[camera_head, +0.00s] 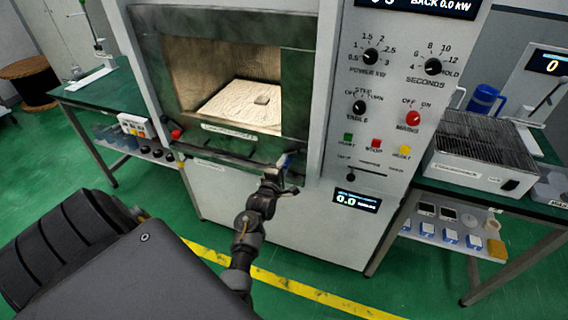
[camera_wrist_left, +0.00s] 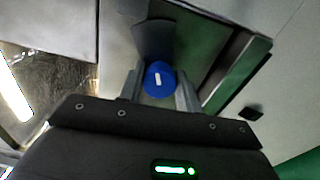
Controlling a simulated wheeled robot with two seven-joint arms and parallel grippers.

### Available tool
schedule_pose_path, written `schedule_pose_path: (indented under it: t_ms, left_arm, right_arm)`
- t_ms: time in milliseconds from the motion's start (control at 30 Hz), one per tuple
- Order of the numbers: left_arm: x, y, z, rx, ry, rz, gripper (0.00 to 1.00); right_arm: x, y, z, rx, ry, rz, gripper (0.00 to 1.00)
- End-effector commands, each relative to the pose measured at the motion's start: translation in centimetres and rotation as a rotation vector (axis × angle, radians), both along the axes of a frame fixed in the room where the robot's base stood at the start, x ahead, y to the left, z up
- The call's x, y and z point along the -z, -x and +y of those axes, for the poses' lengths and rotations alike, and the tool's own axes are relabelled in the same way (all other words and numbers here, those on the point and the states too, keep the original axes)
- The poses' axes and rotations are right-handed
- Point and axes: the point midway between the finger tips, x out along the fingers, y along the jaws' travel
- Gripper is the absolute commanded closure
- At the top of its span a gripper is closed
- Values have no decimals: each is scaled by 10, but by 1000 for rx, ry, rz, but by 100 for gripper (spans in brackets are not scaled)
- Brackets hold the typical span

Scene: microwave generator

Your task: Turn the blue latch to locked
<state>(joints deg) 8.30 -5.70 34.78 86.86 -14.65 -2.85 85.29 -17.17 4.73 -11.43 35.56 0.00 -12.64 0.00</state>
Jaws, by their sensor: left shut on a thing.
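The blue latch (camera_head: 285,160) is on the green front frame of the microwave generator, below the right end of the open lit chamber (camera_head: 235,85). My left gripper (camera_head: 279,173) reaches it from below and partly hides it. In the left wrist view the latch (camera_wrist_left: 159,80) is a round blue knob with a short white mark, which points nearly along the picture's vertical. The two fingers of my left gripper (camera_wrist_left: 159,92) stand on either side of the knob, shut on it. My right gripper is out of view.
The control panel (camera_head: 385,120) with knobs and buttons is right of the chamber. A red knob (camera_head: 176,133) is on the left of the frame. Green benches stand on both sides, with a ribbed box (camera_head: 485,150) on the right one. The floor in front is clear.

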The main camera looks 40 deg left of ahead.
Motion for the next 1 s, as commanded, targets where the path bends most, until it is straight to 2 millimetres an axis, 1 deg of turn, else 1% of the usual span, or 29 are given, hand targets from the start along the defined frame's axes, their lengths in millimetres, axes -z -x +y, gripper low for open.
schedule_pose_path:
  t_ms: [33, 300, 767, 800, 933, 967, 1000]
  left_arm:
    - [-2, 0, 0, 0, 19, -8, 89]
    - [-1, 0, 0, 0, 83, -30, 89]
    - [0, 0, 0, 0, 94, -33, 89]
    - [0, 0, 0, 0, 94, -33, 63]
    - [0, 0, 0, 0, 93, -33, 46]
    - [0, 0, 0, 0, 93, -33, 44]
    - [0, 0, 0, 0, 93, -33, 44]
  right_arm:
    - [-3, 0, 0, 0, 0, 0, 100]
    - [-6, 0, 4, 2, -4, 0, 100]
    - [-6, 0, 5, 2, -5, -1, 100]
    - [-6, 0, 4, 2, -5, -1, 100]
    - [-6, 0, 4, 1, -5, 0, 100]
    - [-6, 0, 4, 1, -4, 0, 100]
    - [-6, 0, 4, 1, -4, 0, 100]
